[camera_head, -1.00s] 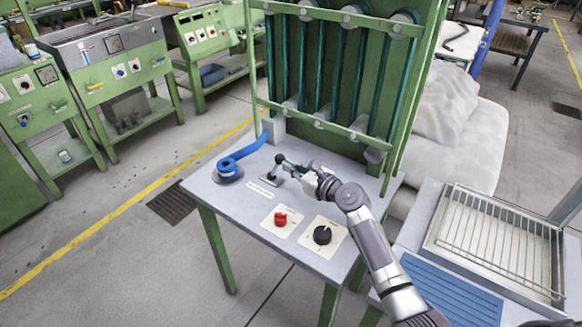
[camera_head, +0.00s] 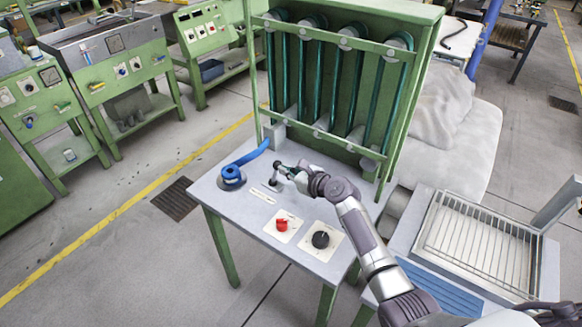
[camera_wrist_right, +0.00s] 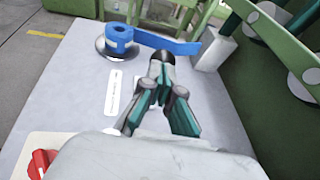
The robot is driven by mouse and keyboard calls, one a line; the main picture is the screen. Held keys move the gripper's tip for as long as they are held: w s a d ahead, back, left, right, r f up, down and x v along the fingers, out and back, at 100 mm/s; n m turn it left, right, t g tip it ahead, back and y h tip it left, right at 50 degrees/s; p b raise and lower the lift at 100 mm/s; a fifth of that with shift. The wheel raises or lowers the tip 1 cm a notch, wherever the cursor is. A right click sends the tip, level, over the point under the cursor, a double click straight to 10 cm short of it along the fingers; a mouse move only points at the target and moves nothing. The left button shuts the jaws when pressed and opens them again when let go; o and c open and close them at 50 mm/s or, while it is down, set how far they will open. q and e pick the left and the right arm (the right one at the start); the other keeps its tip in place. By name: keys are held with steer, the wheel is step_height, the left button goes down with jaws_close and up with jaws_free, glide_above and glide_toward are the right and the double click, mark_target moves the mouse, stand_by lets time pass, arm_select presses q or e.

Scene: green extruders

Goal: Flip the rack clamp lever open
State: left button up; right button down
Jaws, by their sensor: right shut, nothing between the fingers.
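The clamp lever (camera_head: 274,182) is a short stalk with a dark ball knob, standing near upright on the grey table beside a white label strip. In the right wrist view its dark knob (camera_wrist_right: 162,58) shows just beyond the fingertips. My right gripper (camera_head: 285,170) is shut and empty, its tips at the knob from the right. The tips (camera_wrist_right: 162,92) show close together in the wrist view, with the knob in front of them, not between them. Whether they touch it I cannot tell. The lever's lower part is hidden in the wrist view. My left gripper is not in view.
The green rack (camera_head: 340,80) with dark tubes stands at the table's back. A blue coil with a strap (camera_head: 232,176) lies left of the lever. A red knob (camera_head: 282,224) and a black knob (camera_head: 321,239) sit in front. A wire-grid tray (camera_head: 480,245) stands right.

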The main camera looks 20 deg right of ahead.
mark_target(276, 166)
steer(key=p, duration=0.2)
steer(key=w+a+r+g+p, duration=0.1)
steer(key=p, duration=0.1)
steer(key=shift+w+a+r+h, duration=0.2)
steer(key=shift+w+r+h, duration=0.05)
steer(key=shift+h, duration=0.05)
steer(key=shift+w+a+r+p, duration=0.1)
steer(key=shift+w+a+p, duration=0.3)
steer(key=shift+w, duration=0.2)
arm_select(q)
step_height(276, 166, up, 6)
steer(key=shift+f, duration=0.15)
arm_select(e)
steer(key=w+a, duration=0.2)
steer(key=w, duration=0.1)
steer(key=shift+a+r, duration=0.15)
